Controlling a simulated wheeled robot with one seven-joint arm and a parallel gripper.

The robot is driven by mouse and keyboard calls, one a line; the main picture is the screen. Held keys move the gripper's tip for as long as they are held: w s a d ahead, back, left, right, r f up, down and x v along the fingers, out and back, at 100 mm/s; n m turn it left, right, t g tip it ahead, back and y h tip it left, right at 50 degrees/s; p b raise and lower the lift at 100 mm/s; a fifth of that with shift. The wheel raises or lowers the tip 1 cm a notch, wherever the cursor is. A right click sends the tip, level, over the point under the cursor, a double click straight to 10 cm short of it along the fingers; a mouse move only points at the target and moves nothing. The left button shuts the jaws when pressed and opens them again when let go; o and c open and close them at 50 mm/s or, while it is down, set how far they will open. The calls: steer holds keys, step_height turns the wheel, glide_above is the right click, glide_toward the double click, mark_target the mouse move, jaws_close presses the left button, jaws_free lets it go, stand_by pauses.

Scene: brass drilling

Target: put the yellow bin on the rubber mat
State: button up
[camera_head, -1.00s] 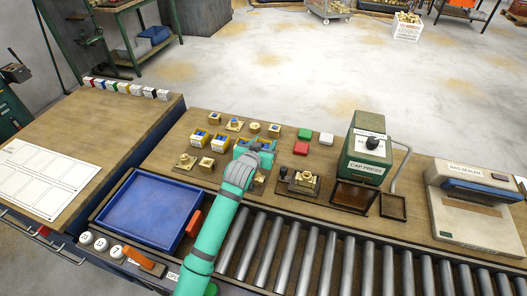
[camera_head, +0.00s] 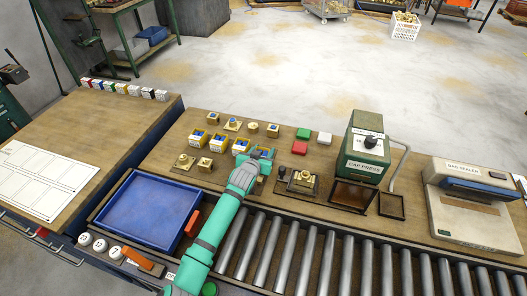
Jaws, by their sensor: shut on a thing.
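My gripper (camera_head: 262,156), at the end of my teal arm, is over the middle of the brown bench, right of a row of small yellow bins. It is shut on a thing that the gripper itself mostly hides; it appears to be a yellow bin. Three other yellow bins stand to its left: a left one (camera_head: 200,139), a middle one (camera_head: 221,143) and a right one (camera_head: 241,146), with blue bits visible inside. The right one is close beside the gripper. I cannot clearly tell the rubber mat from the bench top; my arm covers part of the area.
Small brass parts (camera_head: 233,124) stand behind the bins. A brass fixture (camera_head: 303,182), the cap press (camera_head: 362,158), a blue tray (camera_head: 150,210) and rollers (camera_head: 310,255) surround my arm.

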steer(key=shift+f, duration=0.15)
steer(key=shift+s+f, duration=0.15)
steer(key=shift+f, duration=0.55)
steer(key=o, duration=1.1)
steer(key=shift+f, duration=0.15)
steer(key=shift+r, duration=0.25)
steer(key=v, duration=0.4)
steer(key=r+v, duration=0.1)
steer(key=v, duration=0.7)
steer(key=shift+r, duration=0.25)
